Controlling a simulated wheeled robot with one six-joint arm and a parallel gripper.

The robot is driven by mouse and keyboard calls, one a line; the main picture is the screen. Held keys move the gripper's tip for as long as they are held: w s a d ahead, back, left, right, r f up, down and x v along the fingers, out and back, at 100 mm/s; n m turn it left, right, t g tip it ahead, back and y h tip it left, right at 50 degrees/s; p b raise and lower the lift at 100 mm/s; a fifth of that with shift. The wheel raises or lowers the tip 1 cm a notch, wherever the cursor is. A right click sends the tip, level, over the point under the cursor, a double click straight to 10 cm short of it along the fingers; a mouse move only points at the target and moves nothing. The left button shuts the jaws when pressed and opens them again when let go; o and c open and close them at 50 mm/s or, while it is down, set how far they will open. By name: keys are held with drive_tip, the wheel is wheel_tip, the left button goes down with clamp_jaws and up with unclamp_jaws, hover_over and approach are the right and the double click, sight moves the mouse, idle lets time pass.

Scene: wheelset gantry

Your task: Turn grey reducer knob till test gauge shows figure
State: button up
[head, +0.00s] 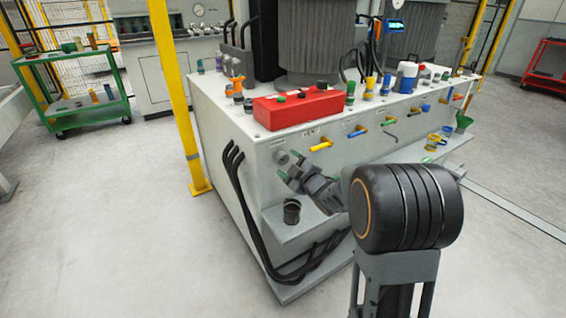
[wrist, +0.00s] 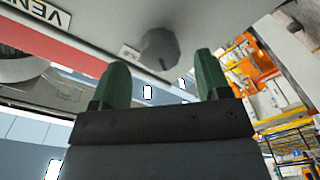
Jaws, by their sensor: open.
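The grey knob (head: 281,157) sits on the front panel of the white machine, left of a yellow handle. In the wrist view the faceted grey knob (wrist: 160,49) shows just beyond my fingertips, roughly centred between them. My gripper (head: 287,168) is close to the knob. In the wrist view my gripper (wrist: 160,78) is open, with its two green-tipped fingers apart and nothing between them. A round white dial (head: 199,10) is far back, and a small blue device with a display (head: 395,28) is above the machine. Neither can be read, and I cannot tell which is the test gauge.
A red box (head: 297,108) lies on the machine top (head: 225,108) among several coloured fittings. Coloured handles (head: 357,133) line the front panel right of the knob. A dark cup (head: 291,211) stands on a ledge below my gripper. Black hoses (head: 243,215) hang at left.

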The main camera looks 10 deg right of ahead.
sight(284, 160)
drive_tip(key=shift+x, duration=1.85)
drive_tip(key=shift+c, duration=0.3)
drive_tip(key=c, duration=0.9)
drive_tip(key=shift+o, duration=0.2)
